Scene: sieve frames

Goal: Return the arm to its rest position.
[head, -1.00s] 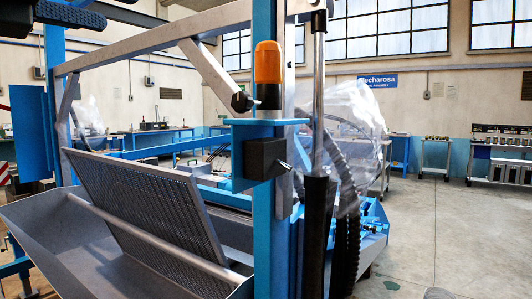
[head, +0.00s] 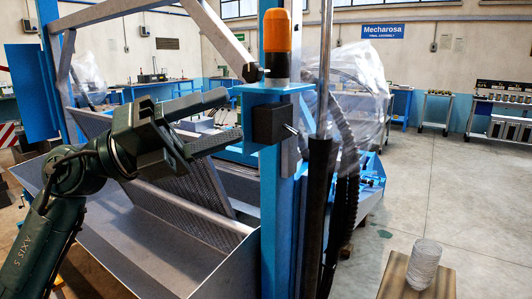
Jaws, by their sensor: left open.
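My left arm (head: 70,185) reaches in from the left edge, dark green and black. Its gripper (head: 232,116) is open, with two dark fingers spread apart and nothing between them. The fingertips point right, towards the blue post, and appear in front of the perforated screen of the machine. I cannot tell how far the tips are from the post. My right gripper is not in view.
A blue post (head: 277,200) carries an orange lamp (head: 277,32) and a black box (head: 268,123). A perforated screen (head: 195,195) leans in a grey metal trough (head: 140,235).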

